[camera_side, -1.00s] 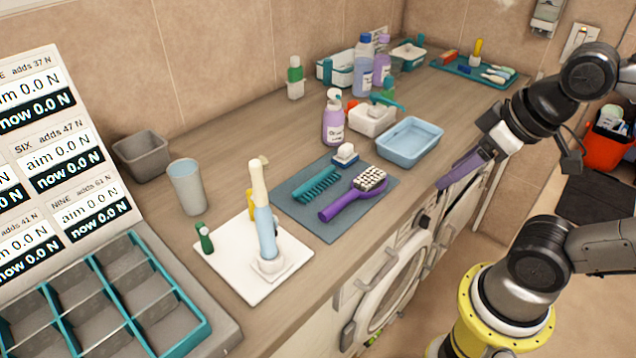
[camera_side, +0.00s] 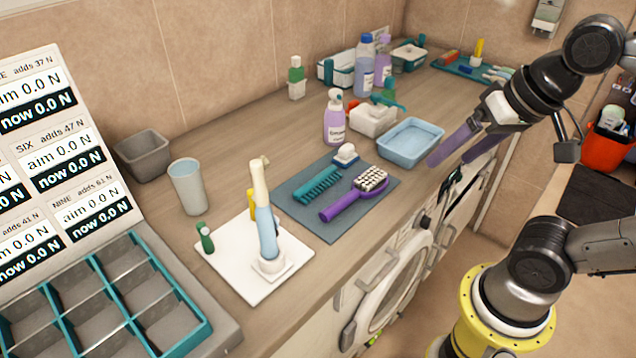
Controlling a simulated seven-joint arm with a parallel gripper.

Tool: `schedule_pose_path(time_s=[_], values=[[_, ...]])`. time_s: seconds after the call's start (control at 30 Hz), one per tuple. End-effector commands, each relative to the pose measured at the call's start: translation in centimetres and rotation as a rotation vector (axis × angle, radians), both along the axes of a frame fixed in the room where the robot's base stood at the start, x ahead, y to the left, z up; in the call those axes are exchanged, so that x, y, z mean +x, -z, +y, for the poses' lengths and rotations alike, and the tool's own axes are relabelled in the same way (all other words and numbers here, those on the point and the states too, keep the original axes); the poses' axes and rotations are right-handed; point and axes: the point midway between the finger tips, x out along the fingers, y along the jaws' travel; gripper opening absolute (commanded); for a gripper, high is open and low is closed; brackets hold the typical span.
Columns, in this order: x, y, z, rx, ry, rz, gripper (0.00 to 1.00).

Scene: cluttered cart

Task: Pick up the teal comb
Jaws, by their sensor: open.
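The teal comb (camera_side: 317,185) lies on a dark grey mat (camera_side: 330,225) on the counter, its teeth showing along one side. A purple hairbrush (camera_side: 352,198) lies close beside it on the right. My gripper (camera_side: 450,162) has long purple fingers, which are apart and empty. It hangs to the right of the mat, near the counter's front edge and the blue basin, clear of the comb. Nothing hides the comb.
A small blue-and-white brush (camera_side: 345,155) lies at the mat's back edge. A blue basin (camera_side: 410,142) and a purple pump bottle (camera_side: 334,122) stand behind. An upright toothbrush (camera_side: 264,220) stands on a white tray (camera_side: 228,262) to the left, near a cup (camera_side: 188,186).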

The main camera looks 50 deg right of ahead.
Motion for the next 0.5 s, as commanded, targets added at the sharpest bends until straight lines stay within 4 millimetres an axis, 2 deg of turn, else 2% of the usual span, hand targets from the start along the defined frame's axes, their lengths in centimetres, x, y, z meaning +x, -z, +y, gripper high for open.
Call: schedule_pose_path(time_s=[0.1, 0.27, 0.37, 0.5], values=[[2.9, -2.6, 0.1, 0.121, 0.232, 0.039, 0.85], [8.2, -4.9, 0.4, 0.261, 0.560, 0.123, 0.85], [12.0, -5.3, 0.7, 0.317, 0.739, 0.176, 0.85], [17.2, -4.3, 1.3, 0.354, 0.937, 0.250, 0.85]])
